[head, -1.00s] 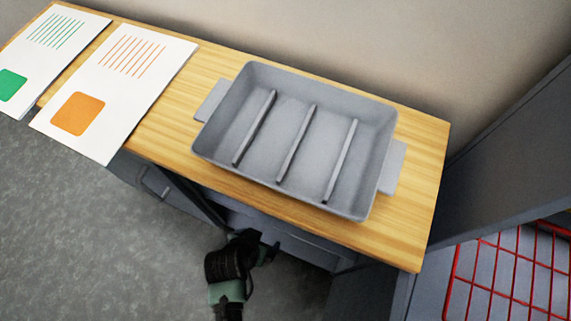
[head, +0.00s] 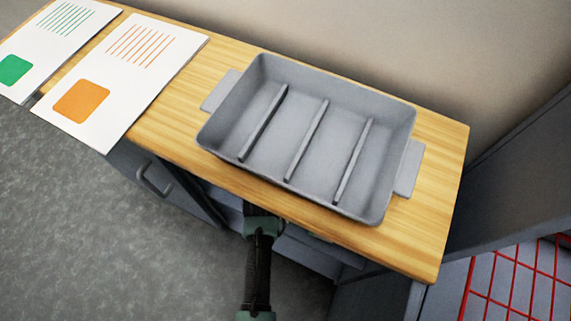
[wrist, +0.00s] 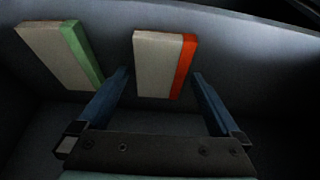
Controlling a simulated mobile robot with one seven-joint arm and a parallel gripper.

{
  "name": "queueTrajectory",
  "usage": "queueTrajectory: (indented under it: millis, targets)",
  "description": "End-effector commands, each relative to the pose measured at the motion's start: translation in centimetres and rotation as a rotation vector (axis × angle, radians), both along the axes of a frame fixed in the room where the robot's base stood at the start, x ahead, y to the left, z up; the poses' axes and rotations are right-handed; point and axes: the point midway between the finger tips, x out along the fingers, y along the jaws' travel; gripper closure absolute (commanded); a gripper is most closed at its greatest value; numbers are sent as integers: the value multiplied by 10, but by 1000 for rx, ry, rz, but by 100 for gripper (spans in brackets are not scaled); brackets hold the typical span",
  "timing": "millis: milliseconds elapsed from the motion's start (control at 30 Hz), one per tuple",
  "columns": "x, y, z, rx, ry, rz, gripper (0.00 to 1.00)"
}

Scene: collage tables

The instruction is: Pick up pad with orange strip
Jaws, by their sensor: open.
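The pad with the orange strip (wrist: 158,64) shows in the wrist view, a pale block with an orange-red strip along its right side. It rests against a dark grey surface, ahead of and between the fingers of my gripper (wrist: 160,85). My gripper is open, with one blue finger on each side of the pad's near end; I cannot tell how deep the pad sits between them. A similar pad with a green strip (wrist: 62,54) lies to the left, outside the left finger. In the head view my arm reaches below the tabletop's front edge, and the fingers and pads are hidden there.
A grey tray (head: 256,85) with several dividers stands on the wooden table (head: 440,165). Two white sheets lie at left, one with orange marks (head: 125,85) and one with green marks (head: 40,45). A red wire grid (head: 515,290) is at lower right.

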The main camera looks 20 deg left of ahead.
Motion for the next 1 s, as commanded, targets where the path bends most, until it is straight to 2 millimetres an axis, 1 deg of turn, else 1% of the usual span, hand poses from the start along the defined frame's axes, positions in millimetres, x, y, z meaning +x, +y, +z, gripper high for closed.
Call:
queueTrajectory:
  millis: [33, 100, 333, 467, 500, 567, 600, 667, 700, 767, 1000]
  targets:
    - [3, 0, -5, 1, -3, -1, 0]
    - [4, 0, -7, 1, -3, -1, 0]
    - [4, 0, -7, 1, -4, 0, 0]
    - [4, 0, -7, 1, -4, 0, 23]
    - [4, 0, -7, 1, -4, 0, 31]
    - [4, 0, -7, 1, -4, 0, 41]
    - [4, 0, -7, 1, -4, 0, 49]
    - [4, 0, -7, 1, -3, 0, 59]
    - [4, 0, -7, 1, -3, 0, 67]
    - [4, 0, -7, 1, -3, 0, 77]
    - [4, 0, -6, 1, -4, 0, 77]
